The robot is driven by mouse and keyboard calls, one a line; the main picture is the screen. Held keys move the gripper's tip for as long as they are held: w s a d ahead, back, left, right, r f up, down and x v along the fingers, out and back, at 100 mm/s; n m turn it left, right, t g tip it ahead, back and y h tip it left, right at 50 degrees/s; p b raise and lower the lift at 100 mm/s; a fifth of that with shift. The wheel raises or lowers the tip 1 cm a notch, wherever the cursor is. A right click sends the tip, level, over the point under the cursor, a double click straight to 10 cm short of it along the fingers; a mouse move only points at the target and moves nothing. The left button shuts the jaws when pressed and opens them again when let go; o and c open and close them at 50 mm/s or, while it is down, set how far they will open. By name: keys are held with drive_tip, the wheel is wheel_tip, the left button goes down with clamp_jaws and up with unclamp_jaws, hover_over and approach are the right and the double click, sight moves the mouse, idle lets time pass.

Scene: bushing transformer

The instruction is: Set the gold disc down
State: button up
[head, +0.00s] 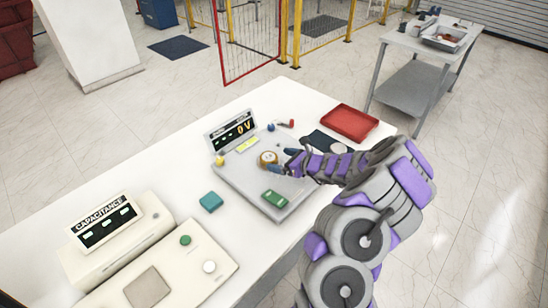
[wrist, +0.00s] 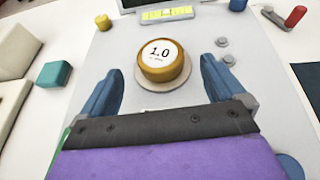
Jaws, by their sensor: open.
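The gold disc (wrist: 163,62) has a white top marked 1.0. It stands on a round pale pad (wrist: 144,82) on the grey tray-like plate (wrist: 103,62); in the head view the disc (head: 268,158) is near the middle of that plate (head: 240,170). My gripper (wrist: 165,80) is open, its two blue fingers apart on the left and right of the disc, with gaps on both sides. In the head view my gripper (head: 290,163) reaches in from the right, just beside the disc, and hides part of the plate.
A display reading 0V (head: 232,130) stands behind the plate. A green block (head: 274,198) lies on the plate and a teal block (head: 210,202) left of it. A red tray (head: 350,122) is at the back right. The capacitance device (head: 120,240) is front left.

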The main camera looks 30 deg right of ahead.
drive_tip(key=p+v, duration=0.1)
drive_tip(key=v, duration=0.5)
drive_tip(key=shift+s+r, duration=0.15)
drive_tip(key=shift+s, duration=0.05)
drive_tip(key=a+r+n+g+y, duration=0.25)
drive_tip(key=a+r+n, duration=0.25)
drive_tip(key=a+r, duration=0.3)
drive_tip(key=s+a+r+n+g+y, duration=0.1)
drive_tip(key=s+a+r+n+g, duration=0.15)
drive_tip(key=s+a+n, duration=0.35)
drive_tip(key=s+a+r+n+g+y, duration=0.1)
drive_tip(key=a+r+n+g, duration=0.15)
drive_tip(key=a, duration=0.65)
drive_tip(key=s+a+r+n+g+y, duration=0.1)
drive_tip(key=s+a+r+n+g, duration=0.1)
drive_tip(key=s+a+r+n, duration=0.4)
drive_tip(key=s+a+f+n+g+h, duration=0.1)
drive_tip(key=s+a+n+g+h, duration=0.15)
drive_tip(key=s, duration=0.35)
drive_tip(key=s+a+f+n+g+h, duration=0.1)
drive_tip(key=s+a+n+h, duration=0.1)
drive_tip(key=s+n, duration=0.3)
drive_tip(key=s+d+n+h, duration=0.2)
drive_tip(key=s+d+h, duration=0.1)
drive_tip(key=s, duration=0.4)
drive_tip(key=s+d+n+g+h, duration=0.1)
drive_tip(key=s+d+n+h, duration=0.1)
drive_tip(key=s+d, duration=0.4)
drive_tip(key=shift+s+h, duration=0.9)
drive_tip(key=shift+d+r, duration=0.1)
